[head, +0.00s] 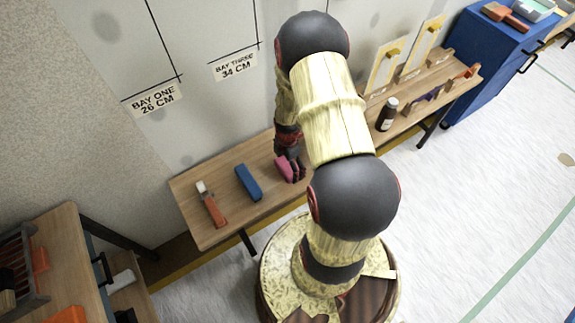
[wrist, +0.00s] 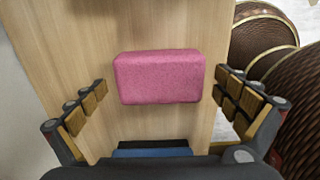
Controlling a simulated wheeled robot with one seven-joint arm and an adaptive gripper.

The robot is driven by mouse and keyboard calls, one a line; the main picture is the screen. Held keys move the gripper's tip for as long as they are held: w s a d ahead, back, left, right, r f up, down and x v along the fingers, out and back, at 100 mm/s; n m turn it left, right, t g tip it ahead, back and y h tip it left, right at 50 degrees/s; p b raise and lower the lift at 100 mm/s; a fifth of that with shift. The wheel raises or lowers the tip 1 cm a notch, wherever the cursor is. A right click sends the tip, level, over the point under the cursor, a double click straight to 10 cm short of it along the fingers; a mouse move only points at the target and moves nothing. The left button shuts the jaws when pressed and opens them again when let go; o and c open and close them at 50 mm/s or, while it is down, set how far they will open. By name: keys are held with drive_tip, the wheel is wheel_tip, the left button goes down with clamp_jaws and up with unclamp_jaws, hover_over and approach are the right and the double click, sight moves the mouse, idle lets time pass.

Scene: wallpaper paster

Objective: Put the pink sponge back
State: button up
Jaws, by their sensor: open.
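The pink sponge (wrist: 158,77) lies flat on the wooden bench (wrist: 120,22), and it also shows in the head view (head: 284,168), partly covered by my gripper. My gripper (wrist: 159,90) is open, with one finger on each side of the sponge in the wrist view. Gaps show between both fingers and the sponge, so it is not held. In the head view my gripper (head: 291,167) points down over the sponge. My arm hides part of the bench behind it.
A blue block (head: 248,182) and an orange-handled tool (head: 211,204) lie on the bench left of the sponge. A dark bottle (head: 388,114) and upright yellow-handled boards (head: 385,66) stand farther right. A blue cabinet (head: 490,60) is at the far right.

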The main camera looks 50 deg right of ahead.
wheel_tip(320, 180, up, 11)
drive_tip(key=p, duration=0.4)
wheel_tip(320, 180, up, 12)
drive_tip(key=m+t, duration=0.1)
drive_tip(key=m, duration=0.2)
hover_over(288, 165)
drive_tip(key=w+a, duration=0.4)
drive_tip(key=a+r+m+t, duration=0.1)
drive_tip(key=a+r+m, duration=0.15)
drive_tip(key=r, duration=0.25)
drive_tip(key=a+r+m, duration=0.1)
drive_tip(key=a+r, duration=0.2)
drive_tip(key=r, duration=0.2)
drive_tip(key=s+a+r+m+t, duration=0.1)
drive_tip(key=s+a+r+m, duration=0.3)
drive_tip(key=r, duration=0.4)
drive_tip(key=s+a+r+m+t, duration=0.2)
drive_tip(key=s+a+r+m, duration=0.2)
drive_tip(key=s+a+r, duration=0.3)
wheel_tip(288, 165, up, 2)
drive_tip(key=a, duration=0.2)
drive_tip(key=shift+s+a+r+m+t, duration=0.15)
drive_tip(key=shift+s+a+m+t, duration=0.15)
drive_tip(key=shift+m, duration=0.05)
